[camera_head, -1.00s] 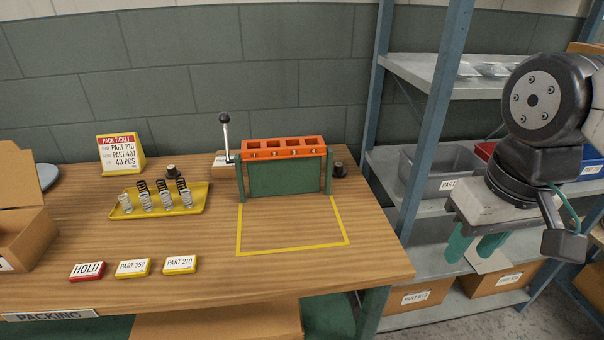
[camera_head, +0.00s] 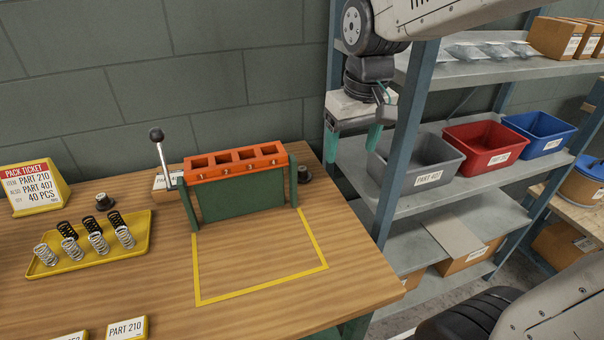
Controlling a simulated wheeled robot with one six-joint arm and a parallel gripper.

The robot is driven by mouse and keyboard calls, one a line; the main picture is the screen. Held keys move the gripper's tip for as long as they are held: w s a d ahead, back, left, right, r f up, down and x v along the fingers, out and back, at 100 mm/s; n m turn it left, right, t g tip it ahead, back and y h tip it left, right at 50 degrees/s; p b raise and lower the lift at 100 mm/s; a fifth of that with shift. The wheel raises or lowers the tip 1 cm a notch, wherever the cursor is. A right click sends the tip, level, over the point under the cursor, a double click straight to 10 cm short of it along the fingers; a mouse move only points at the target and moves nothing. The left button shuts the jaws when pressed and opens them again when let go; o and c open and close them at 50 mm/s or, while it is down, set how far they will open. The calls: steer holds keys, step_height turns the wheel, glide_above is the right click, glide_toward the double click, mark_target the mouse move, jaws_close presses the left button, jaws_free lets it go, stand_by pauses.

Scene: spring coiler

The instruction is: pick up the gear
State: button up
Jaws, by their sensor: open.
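Nothing in view is clearly a gear. A small dark round part (camera_head: 305,173) sits on the bench just right of the orange-topped green fixture (camera_head: 240,198). A similar dark part (camera_head: 104,202) stands behind the yellow tray. Both are too small to tell whether either is a gear. My gripper (camera_head: 352,142) is at the top centre-right, pointing down, with its green fingers apart and nothing between them. It appears above and to the right of the dark part by the fixture, in front of the shelf post.
A yellow tray (camera_head: 50,268) holds several springs. A black-knobbed lever (camera_head: 161,152) rises left of the fixture. A yellow-outlined area (camera_head: 255,262) on the bench is clear. Blue shelf posts (camera_head: 407,125) and grey, red (camera_head: 484,147) and blue bins stand at right.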

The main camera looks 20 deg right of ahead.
steer(key=w+a+f, duration=0.1)
steer(key=w+f, duration=0.5)
steer(key=w, duration=0.6)
steer(key=n, duration=0.1)
glide_above(302, 168)
steer(key=s, duration=0.1)
steer(key=f, duration=0.8)
steer(key=shift+d+f, duration=0.25)
steer(key=shift+f, duration=0.05)
steer(key=f, duration=0.4)
steer(key=w+f, duration=0.1)
steer(key=shift+a+f, duration=0.2)
steer(key=shift+f, duration=0.2)
steer(key=c, duration=1.2)
steer(key=shift+c, duration=0.2)
